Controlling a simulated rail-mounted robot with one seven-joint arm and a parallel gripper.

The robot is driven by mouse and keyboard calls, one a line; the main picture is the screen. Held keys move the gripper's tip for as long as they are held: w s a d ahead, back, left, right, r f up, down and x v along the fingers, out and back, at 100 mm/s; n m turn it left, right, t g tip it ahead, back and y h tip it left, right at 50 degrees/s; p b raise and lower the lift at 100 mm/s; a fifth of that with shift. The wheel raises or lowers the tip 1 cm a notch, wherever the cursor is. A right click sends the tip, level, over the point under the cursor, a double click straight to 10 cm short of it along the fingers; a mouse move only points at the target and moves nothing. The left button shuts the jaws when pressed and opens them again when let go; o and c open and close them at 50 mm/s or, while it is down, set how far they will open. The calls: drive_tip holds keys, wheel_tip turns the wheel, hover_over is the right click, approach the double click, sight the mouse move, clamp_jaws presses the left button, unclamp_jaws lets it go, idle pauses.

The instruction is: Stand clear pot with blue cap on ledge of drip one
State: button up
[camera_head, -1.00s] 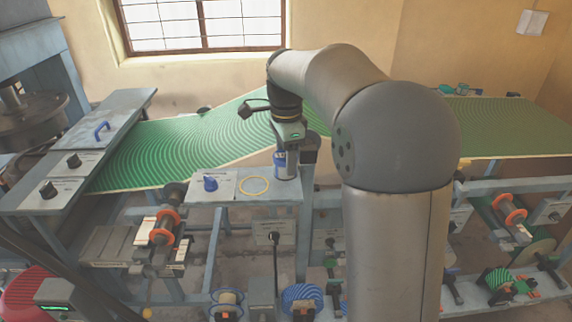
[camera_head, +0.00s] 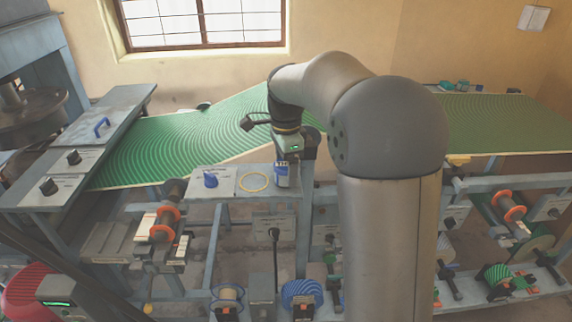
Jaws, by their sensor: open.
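A small clear pot (camera_head: 282,175) with a blue and white label shows at the right end of a grey-blue ledge (camera_head: 225,190). My gripper (camera_head: 287,158) is open and directly over the pot, its fingers around or just at its top. The gripper hides the top of the pot, so the cap is not clear to see. The pot looks upright; whether its base touches the ledge is hard to tell. A blue knob (camera_head: 210,179) on a pale placard is further left.
A long green patterned sheet (camera_head: 190,140) runs behind the ledge. A grey control panel (camera_head: 60,175) with black knobs is at the left. Spools (camera_head: 301,294) and rollers stand below. The ledge around the ring is clear.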

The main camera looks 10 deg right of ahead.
sight(286, 164)
drive_tip(key=shift+r, duration=0.15)
wheel_tip(286, 164, up, 12)
drive_tip(key=s+f+n, duration=0.8)
drive_tip(key=s+f, duration=0.1)
drive_tip(key=s, duration=0.5)
drive_tip(key=s+f+n, duration=0.9)
drive_tip(key=s, duration=0.5)
drive_tip(key=shift+s+f+t, duration=0.2)
drive_tip(key=shift+s+t, duration=0.1)
drive_tip(key=shift+t, duration=0.1)
